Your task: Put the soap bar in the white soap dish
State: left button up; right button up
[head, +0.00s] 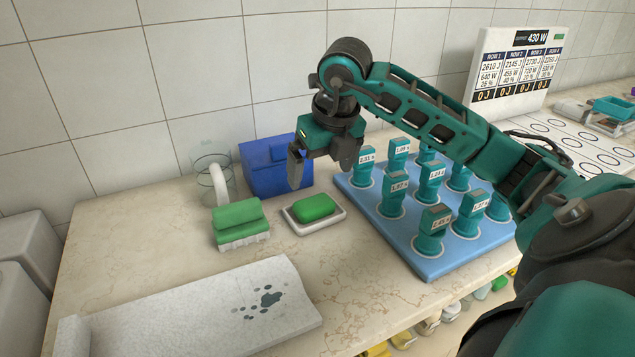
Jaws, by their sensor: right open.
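The green soap bar (315,207) lies in the white soap dish (296,228) on the countertop, inside the dish's rim. My right gripper (321,172) is open and empty. Its fingers point down above and behind the soap bar, apart from it, in front of the blue box. My left gripper is not in view.
A green brush with white bristles (240,222) stands left of the dish, with a clear glass (205,180) behind it. A blue box (262,172) is behind. A blue board (400,238) with several teal labelled pieces stands close on the right. A spotted towel (190,318) lies in front.

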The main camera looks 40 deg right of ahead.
jog(key=v, duration=0.3)
jog(key=shift+s+r, duration=0.15)
dwell(0.6)
